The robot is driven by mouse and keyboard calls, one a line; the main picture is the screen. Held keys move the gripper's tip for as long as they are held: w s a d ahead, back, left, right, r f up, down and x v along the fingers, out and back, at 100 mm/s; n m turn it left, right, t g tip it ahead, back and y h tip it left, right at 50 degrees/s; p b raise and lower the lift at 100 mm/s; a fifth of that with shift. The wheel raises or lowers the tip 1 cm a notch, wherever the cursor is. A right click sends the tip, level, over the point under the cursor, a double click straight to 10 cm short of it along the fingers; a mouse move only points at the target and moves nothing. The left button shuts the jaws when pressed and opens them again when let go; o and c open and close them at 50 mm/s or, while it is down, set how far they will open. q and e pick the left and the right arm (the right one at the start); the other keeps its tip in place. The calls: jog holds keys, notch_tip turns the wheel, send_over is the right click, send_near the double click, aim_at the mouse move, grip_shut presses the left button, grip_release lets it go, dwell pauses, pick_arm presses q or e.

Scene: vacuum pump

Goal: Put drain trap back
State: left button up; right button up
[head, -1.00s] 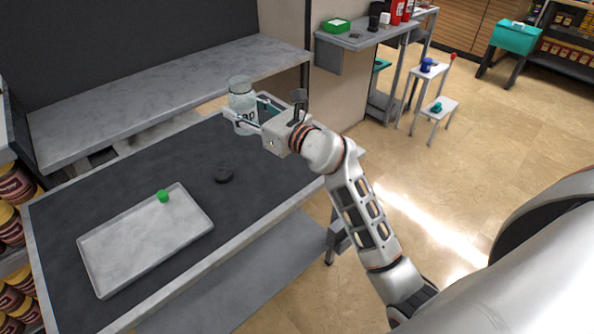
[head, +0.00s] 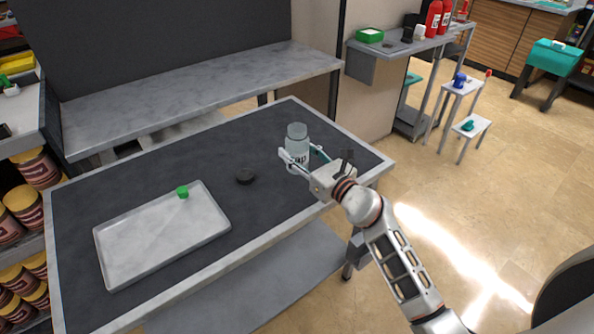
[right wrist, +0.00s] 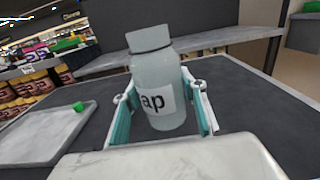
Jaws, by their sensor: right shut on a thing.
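The drain trap (head: 297,134) is a pale, translucent bottle-like jar with a wide cap and a white label. The label's end reads "ap" in the right wrist view, where the jar (right wrist: 158,75) stands nearly upright, slightly tilted. My right gripper (head: 300,153) is shut on the jar's body, one finger on each side. The jar is over the far right part of the dark-topped table (head: 200,160). I cannot tell whether its base touches the top. My left gripper is not in view.
A grey tray (head: 150,245) with a small green piece (head: 182,192) lies on the left of the table. A grey bench (head: 200,95) runs behind.

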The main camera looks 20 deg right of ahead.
notch_tip(320, 180, down, 5)
jog(key=shift+f+b, duration=0.15)
jog(key=shift+b, duration=0.95)
jog(key=o, duration=1.3)
jog(key=shift+f, duration=0.1)
